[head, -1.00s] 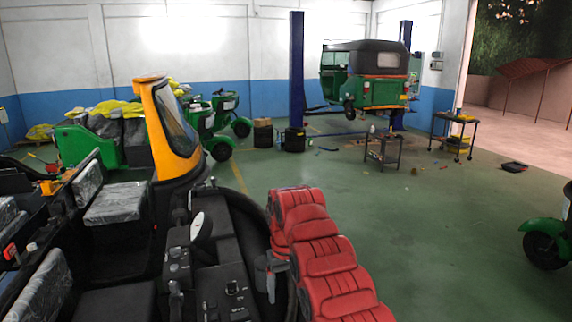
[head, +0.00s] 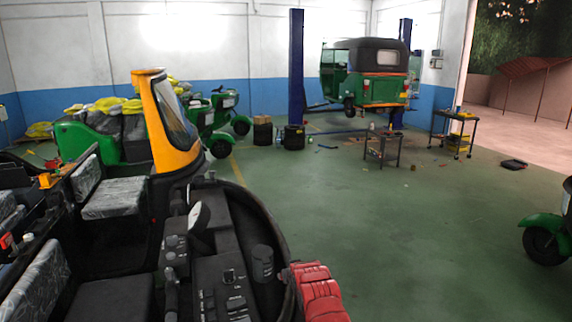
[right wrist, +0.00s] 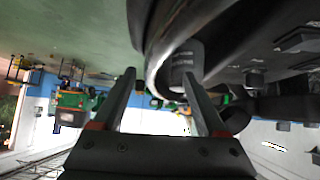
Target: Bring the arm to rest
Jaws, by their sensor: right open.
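My right gripper (right wrist: 158,76) is open in the right wrist view, its two fingers apart with nothing held between them. A dark grey cylinder (head: 262,263) stands on the black dashboard (head: 225,290) of the nearest rickshaw. A grey cylinder (right wrist: 184,62), likely the same one, shows just beyond the right fingertip in the right wrist view, apart from or touching it, I cannot tell. My red right arm is at the bottom of the head view, beside the dashboard's curved rim. The right gripper is hidden there. My left gripper is in neither view.
The rickshaw's yellow windshield frame (head: 172,125) and wrapped seats (head: 112,199) are at left. A green rickshaw (head: 366,75) is raised near a blue lift post (head: 297,70). A small table (head: 382,142) stands behind.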

